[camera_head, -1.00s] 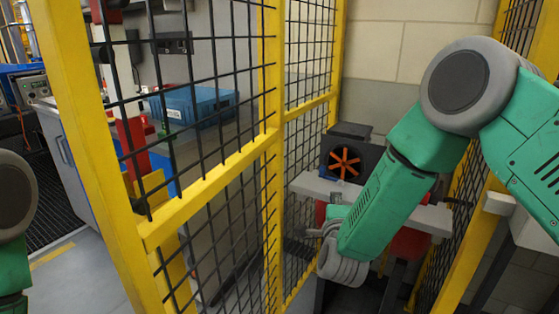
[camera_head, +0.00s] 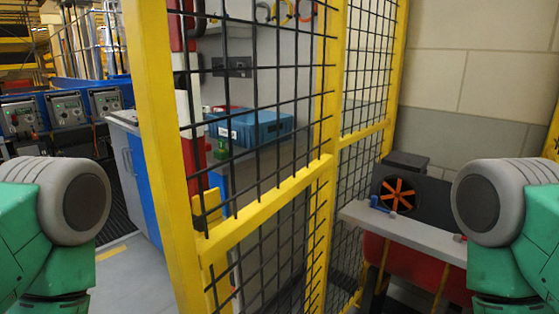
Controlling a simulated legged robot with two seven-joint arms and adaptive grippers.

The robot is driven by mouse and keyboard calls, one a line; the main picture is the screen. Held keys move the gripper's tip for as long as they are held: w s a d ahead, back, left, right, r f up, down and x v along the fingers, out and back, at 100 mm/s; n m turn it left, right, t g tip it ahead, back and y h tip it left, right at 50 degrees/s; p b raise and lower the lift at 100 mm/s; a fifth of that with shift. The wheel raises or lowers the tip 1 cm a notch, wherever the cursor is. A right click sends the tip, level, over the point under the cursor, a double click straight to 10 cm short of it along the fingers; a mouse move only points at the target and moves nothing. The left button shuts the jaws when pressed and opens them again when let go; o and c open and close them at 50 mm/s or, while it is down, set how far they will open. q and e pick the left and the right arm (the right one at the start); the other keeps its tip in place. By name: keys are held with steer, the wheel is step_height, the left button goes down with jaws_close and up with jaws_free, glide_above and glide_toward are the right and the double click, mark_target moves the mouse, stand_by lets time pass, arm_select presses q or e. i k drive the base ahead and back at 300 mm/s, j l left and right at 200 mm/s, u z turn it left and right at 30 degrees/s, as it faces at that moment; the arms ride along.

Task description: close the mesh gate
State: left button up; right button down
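The mesh gate, a yellow frame with black wire mesh (camera_head: 236,231), stands in the middle of the head view. Its near upright is at the left and it runs back to another yellow post (camera_head: 325,120). A small yellow plate (camera_head: 207,206) shows by the near upright. I cannot tell which panel swings or how far it stands open. Green and grey links of my two arms show at the lower left and right edges. Both grippers are outside the view. No contact between my arms and the gate is visible.
At right, a grey bench (camera_head: 400,228) with an orange fan (camera_head: 398,194) stands against the block wall (camera_head: 480,60). Grey floor (camera_head: 125,272) is clear at the lower left.

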mark_target(155, 83)
steer(key=j+z, duration=0.3)
steer(key=j, duration=0.15)
steer(key=j+z, duration=0.25)
steer(key=j, duration=0.2)
steer(key=k+j+z, duration=0.1)
steer(key=j+z, duration=0.2)
steer(key=k+j+z, duration=0.1)
steer(key=j+z, duration=0.15)
steer(key=j, duration=0.3)
steer(key=k+j+z, duration=0.3)
steer(key=i+j, duration=0.1)
